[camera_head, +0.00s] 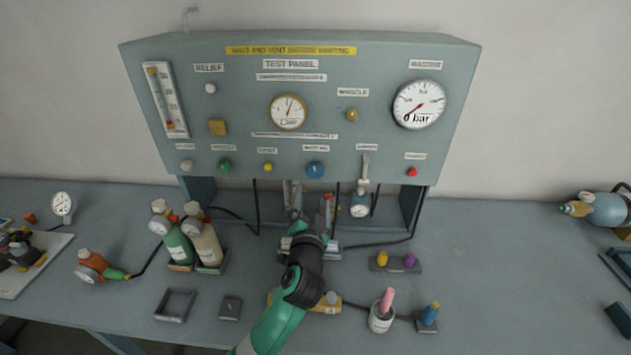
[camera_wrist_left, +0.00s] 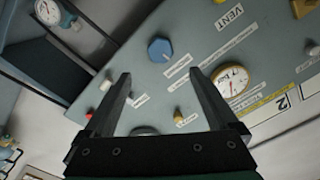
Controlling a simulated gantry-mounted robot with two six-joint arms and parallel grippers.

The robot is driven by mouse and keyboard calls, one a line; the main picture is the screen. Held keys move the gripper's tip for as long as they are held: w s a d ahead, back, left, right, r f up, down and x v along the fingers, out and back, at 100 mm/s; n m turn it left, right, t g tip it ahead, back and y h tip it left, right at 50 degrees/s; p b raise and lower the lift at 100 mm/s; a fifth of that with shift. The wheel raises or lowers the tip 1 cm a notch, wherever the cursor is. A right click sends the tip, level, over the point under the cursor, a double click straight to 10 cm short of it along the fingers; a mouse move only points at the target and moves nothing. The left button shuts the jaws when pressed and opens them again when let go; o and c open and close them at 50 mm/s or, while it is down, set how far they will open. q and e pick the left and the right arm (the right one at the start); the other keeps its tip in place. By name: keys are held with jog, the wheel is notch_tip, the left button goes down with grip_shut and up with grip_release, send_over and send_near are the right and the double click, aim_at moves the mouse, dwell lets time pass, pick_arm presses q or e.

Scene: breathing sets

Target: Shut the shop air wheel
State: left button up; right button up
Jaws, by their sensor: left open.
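The blue wheel (camera_head: 315,169) sits in the lower row of the grey-green test panel (camera_head: 240,100). Its label is too blurred to read surely, so I cannot confirm that it is the shop air wheel. In the left wrist view the blue wheel (camera_wrist_left: 160,50) lies beyond the fingertips, roughly in line with the gap. My left gripper (camera_head: 310,202) is open and empty, just below the panel's lower edge in the head view. It also shows open in the left wrist view (camera_wrist_left: 158,78), apart from the wheel. My right gripper is not in view.
Beside the blue wheel are a yellow knob (camera_head: 267,167) and a pale lever (camera_head: 364,168); a red knob (camera_head: 411,171) is at right. Bottles (camera_head: 180,243) stand at left.

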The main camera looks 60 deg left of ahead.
aim_at(316, 172)
pick_arm(q)
jog(key=b+x, duration=0.1)
jog(key=x, duration=1)
jog(key=shift+a+b, duration=0.25)
jog(key=shift+b, duration=0.05)
